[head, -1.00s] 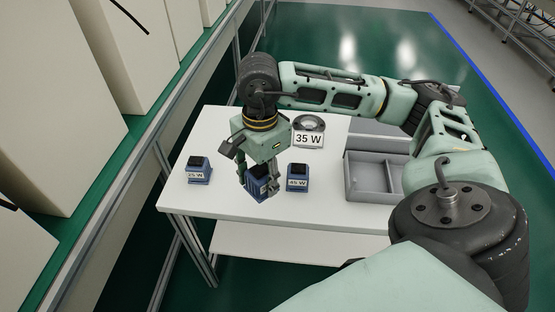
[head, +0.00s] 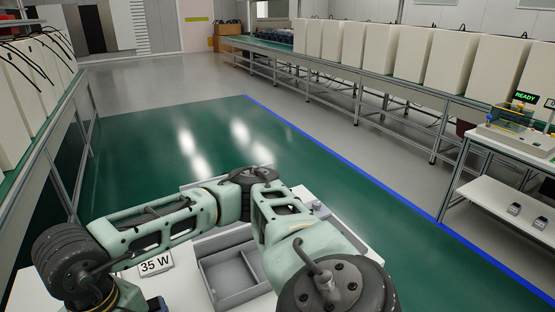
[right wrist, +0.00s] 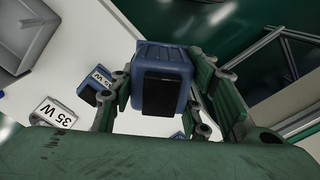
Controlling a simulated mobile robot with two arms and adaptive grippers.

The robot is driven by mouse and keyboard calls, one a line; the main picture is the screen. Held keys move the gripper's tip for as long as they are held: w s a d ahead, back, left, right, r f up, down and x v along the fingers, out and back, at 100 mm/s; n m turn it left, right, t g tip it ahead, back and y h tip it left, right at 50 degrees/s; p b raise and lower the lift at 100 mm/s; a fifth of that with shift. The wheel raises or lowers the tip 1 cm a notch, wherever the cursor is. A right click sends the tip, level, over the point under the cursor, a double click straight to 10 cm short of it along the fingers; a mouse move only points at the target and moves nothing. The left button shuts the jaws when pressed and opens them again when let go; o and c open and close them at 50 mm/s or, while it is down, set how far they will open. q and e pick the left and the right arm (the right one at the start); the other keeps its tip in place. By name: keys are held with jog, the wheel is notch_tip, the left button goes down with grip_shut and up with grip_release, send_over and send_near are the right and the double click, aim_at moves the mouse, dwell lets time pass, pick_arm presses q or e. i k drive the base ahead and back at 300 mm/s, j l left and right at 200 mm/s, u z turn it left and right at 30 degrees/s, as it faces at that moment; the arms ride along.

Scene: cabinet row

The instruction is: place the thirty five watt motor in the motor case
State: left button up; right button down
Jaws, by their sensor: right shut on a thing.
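My right gripper (right wrist: 163,84) is shut on a blue motor (right wrist: 165,55) with a black face, in the right wrist view. Its watt label does not show. In the head view the fingers are cut off at the bottom left. The grey motor case (head: 262,277), open with several compartments, stands on the white table right of the wrist. A grey corner, likely the case (right wrist: 25,30), shows at the top left of the wrist view. A card reading 35 W (head: 155,264) lies left of the case; it also shows in the wrist view (right wrist: 55,112). My left gripper is out of view.
Another blue motor (right wrist: 95,93) with a label stands on the table near the card, and part of a further one (right wrist: 178,135) shows below. At the right is a bench (head: 500,150) with a READY display (head: 525,97). The green floor ahead is clear.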

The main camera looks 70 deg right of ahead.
aim_at(230, 282)
jog(key=l+z, duration=0.45)
jog(key=i+l+z, duration=0.1)
jog(key=l+z, duration=0.3)
jog(key=j, duration=0.1)
